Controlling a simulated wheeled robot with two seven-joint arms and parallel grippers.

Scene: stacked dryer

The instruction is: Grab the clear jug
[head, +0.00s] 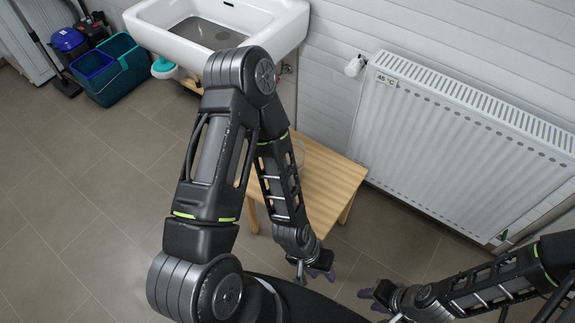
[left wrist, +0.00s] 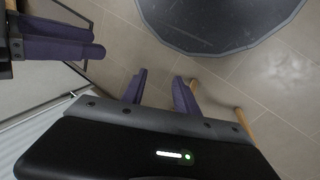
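A faint clear outline, which looks like the clear jug (head: 298,151), stands on the wooden stool (head: 335,172) in the head view. My left arm hides most of it. My left gripper (head: 314,273) hangs low in front of the stool, apart from the jug. In the left wrist view its two purple fingers (left wrist: 160,92) are spread with nothing between them. My right gripper (head: 371,299) is right of the left one, away from the stool. Its purple fingers also show in the left wrist view (left wrist: 68,38), close together; whether they touch is unclear. I see nothing held in it.
A white radiator (head: 460,140) is on the wall right of the stool. A white sink (head: 222,30) is on the wall at the back, with a teal bucket (head: 118,82) and a blue-lidded container (head: 68,42) to its left. The tiled floor at left is clear.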

